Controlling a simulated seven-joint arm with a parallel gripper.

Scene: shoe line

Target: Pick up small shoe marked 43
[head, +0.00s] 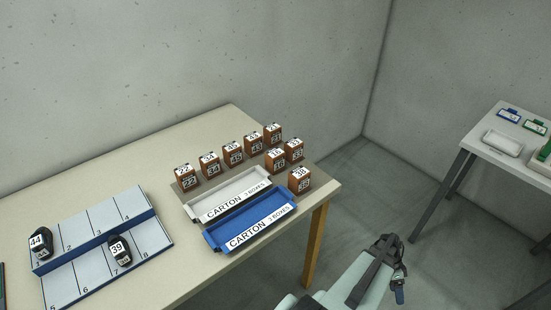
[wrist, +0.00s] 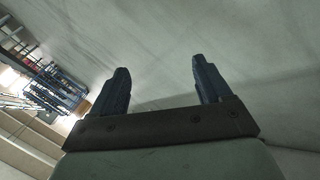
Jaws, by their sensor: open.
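I see no shoe that reads 43. Two small dark shoes stand on the numbered blue and white rack (head: 100,215). The shoe marked 44 (head: 40,244) is at the rack's left end. The shoe marked 39 (head: 119,250) is in the front row, near compartment 7. My gripper (head: 399,283) is off the table, to the right of it, far from the shoes. Its two dark fingers also show in the wrist view (wrist: 159,82), spread apart with nothing between them.
Several brown boxes with number labels (head: 209,166) stand on a mat at the table's back right. A white carton tray (head: 268,184) and a blue carton tray (head: 290,207) lie before them. A second table (head: 480,141) at right holds trays. Open floor lies between.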

